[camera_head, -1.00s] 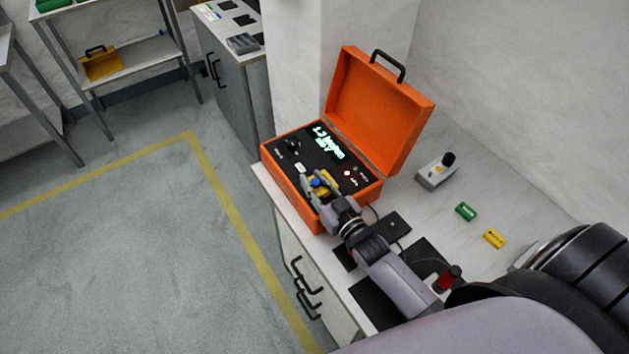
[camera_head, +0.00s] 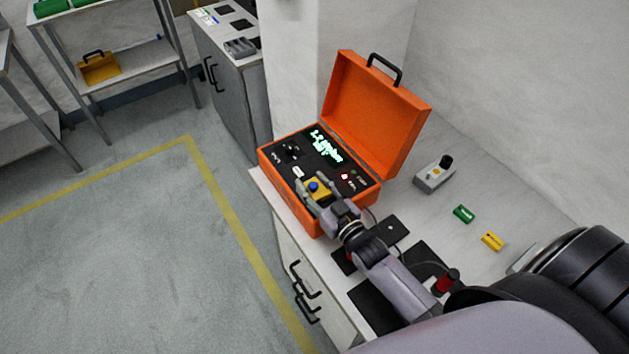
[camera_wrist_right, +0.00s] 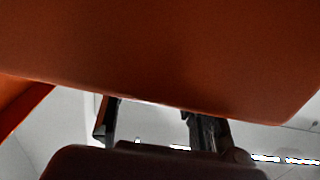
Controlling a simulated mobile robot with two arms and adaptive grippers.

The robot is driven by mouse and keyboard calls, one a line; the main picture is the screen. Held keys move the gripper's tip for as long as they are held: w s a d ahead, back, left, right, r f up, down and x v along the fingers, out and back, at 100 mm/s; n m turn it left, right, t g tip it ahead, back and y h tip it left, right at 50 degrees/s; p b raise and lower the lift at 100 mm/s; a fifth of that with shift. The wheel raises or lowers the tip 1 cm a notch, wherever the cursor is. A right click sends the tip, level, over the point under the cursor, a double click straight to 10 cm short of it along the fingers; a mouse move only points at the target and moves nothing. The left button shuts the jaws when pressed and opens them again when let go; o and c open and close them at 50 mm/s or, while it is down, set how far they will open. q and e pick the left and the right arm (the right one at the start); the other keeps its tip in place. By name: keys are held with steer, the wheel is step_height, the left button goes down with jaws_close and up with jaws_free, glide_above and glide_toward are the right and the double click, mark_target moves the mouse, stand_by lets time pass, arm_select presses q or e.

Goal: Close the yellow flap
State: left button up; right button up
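The yellow flap (camera_head: 322,192), with a blue knob (camera_head: 313,186) on it, sits at the front of the dark panel in the open orange case (camera_head: 290,201). My right gripper (camera_head: 316,185) is at the flap, its two fingers spread, one on each side of it. I cannot tell whether the fingers touch the flap. In the right wrist view an orange surface (camera_wrist_right: 160,50) fills the top, and the two dark fingers (camera_wrist_right: 156,125) stand apart below it; the flap is not seen there. My left gripper is not in view.
The case's orange lid (camera_head: 375,115) stands open behind the panel. To the right on the bench are a grey box with a black knob (camera_head: 433,177), a green block (camera_head: 463,214) and a yellow block (camera_head: 492,241). A red-topped item (camera_head: 446,282) stands near my right arm.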

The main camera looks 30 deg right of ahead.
mark_target(314, 185)
step_height(314, 185, up, 10)
steer(key=shift+d+f, duration=0.1)
stand_by(0.4)
stand_by(0.4)
